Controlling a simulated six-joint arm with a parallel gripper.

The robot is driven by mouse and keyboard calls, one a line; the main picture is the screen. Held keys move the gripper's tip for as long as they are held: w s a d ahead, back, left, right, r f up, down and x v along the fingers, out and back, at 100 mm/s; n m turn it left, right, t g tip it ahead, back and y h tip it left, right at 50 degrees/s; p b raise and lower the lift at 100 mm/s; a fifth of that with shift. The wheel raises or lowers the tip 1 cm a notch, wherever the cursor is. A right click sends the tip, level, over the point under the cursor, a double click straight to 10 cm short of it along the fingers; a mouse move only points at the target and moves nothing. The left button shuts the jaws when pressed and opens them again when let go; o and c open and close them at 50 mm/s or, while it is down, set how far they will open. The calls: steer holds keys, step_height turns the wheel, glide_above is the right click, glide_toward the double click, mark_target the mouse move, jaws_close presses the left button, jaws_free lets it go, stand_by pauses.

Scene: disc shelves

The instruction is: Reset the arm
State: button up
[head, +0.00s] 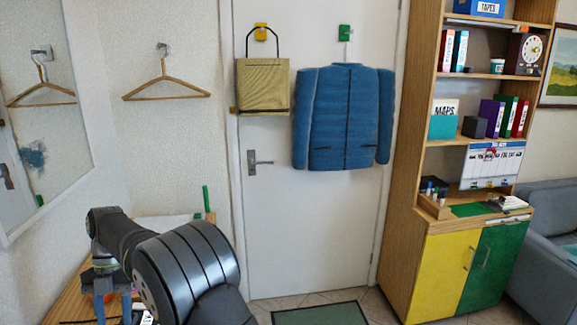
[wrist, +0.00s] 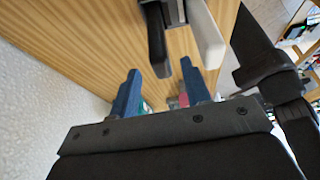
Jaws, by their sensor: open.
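My gripper (head: 113,308) is at the lower left in the head view, above the wooden table (head: 70,308), with its blue fingers pointing down. In the wrist view my gripper (wrist: 160,85) shows two blue fingers spread apart over the wood surface, with nothing held between them. My dark arm hides much of the table in the head view. Small pink and green things show partly behind the fingers in the wrist view; I cannot tell what they are.
A black and white object (wrist: 182,30) stands close ahead of the fingers in the wrist view. A textured wall (wrist: 40,85) is close on the left. A door (head: 340,220) with a blue jacket (head: 345,120) and a shelf unit (head: 420,130) stand farther off.

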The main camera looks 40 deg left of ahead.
steer(key=v, duration=0.6)
steer(key=x, duration=1.3)
step_height(320, 180, up, 10)
steer(key=shift+r, duration=0.1)
steer(key=shift+w+r+m, duration=0.1)
steer(key=shift+w+m, duration=0.1)
steer(key=shift+m, duration=0.1)
steer(key=m, duration=0.1)
steer(key=w+m+y, duration=0.1)
steer(key=m+g, duration=0.1)
steer(key=m, duration=0.1)
steer(key=shift+w+a+y, duration=0.25)
steer(key=shift+w+y, duration=0.05)
steer(key=shift+w, duration=0.05)
steer(key=w+a+r+m+t+y, duration=0.1)
steer(key=w+m+t+y, duration=0.4)
steer(key=m, duration=1.9)
steer(key=shift+w+a+m+y, duration=0.4)
steer(key=shift+w+a+y, duration=0.1)
steer(key=shift+w, duration=2)
